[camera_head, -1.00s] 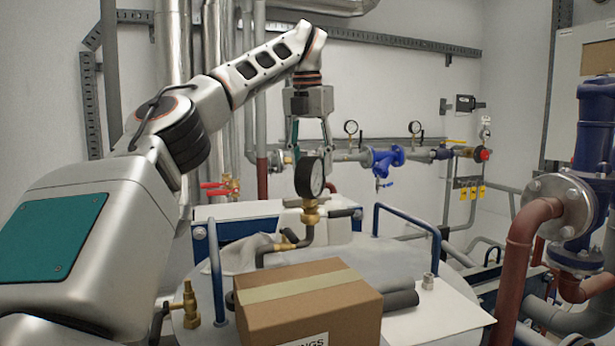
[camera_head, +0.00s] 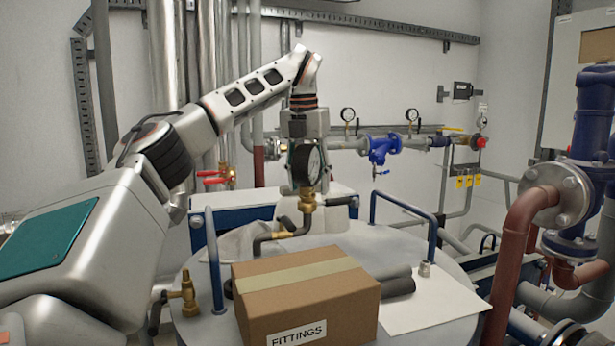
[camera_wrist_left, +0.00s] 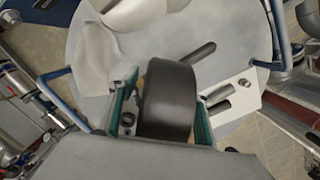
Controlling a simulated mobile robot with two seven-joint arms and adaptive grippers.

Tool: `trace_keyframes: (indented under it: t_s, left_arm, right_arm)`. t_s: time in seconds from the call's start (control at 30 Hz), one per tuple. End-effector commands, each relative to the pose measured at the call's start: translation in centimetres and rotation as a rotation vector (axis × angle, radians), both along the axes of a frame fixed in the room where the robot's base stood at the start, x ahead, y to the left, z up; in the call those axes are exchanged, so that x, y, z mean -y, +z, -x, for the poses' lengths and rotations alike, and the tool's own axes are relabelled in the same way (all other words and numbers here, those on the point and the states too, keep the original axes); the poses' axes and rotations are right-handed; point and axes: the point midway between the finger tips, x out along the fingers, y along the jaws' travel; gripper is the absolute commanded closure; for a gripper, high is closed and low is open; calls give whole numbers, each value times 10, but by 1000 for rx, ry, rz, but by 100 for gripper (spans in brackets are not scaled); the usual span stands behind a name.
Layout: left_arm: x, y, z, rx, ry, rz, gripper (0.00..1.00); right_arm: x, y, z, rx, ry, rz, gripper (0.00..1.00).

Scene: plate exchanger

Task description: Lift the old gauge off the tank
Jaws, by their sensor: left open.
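The old gauge (camera_head: 308,165), with a black round case and white dial, stands upright on a brass fitting (camera_head: 307,199) and a bent dark pipe above the tank (camera_head: 345,240). My left gripper (camera_head: 306,172) points down over the gauge, its fingers open and partly hidden behind it. In the left wrist view, the black gauge case (camera_wrist_left: 168,98) lies between the two teal-padded fingers (camera_wrist_left: 161,118). A gap shows beside the case on the left; contact on the right cannot be told. My right gripper is not in view.
A cardboard box (camera_head: 308,305) marked FITTINGS sits on the tank top in front of the gauge. Blue rails (camera_head: 410,208) rise at both sides. Dark tubes (camera_head: 398,287) and a white sheet (camera_head: 440,305) lie to the right. Red-brown pipes (camera_head: 511,255) stand farther right.

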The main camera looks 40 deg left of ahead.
Motion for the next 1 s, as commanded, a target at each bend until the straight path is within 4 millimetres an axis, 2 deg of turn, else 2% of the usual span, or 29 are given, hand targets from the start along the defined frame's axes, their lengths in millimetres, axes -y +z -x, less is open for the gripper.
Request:
trace_keyframes:
  t_s: [0.17,0.3,0.33,0.37,0.77,1.0]
  left_arm:
    - [0,0,0,0,0,0,52]
    - [0,0,0,0,0,0,88]
    - [0,0,0,0,0,0,96]
    - [0,0,0,0,0,0,100]
    - [0,5,0,2,0,-1,100]
    - [1,29,0,5,1,-1,100]
  right_arm:
    - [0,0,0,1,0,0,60]
    - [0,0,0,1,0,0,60]
    - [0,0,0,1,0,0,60]
    - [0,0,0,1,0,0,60]
    - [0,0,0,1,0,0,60]
    - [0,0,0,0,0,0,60]
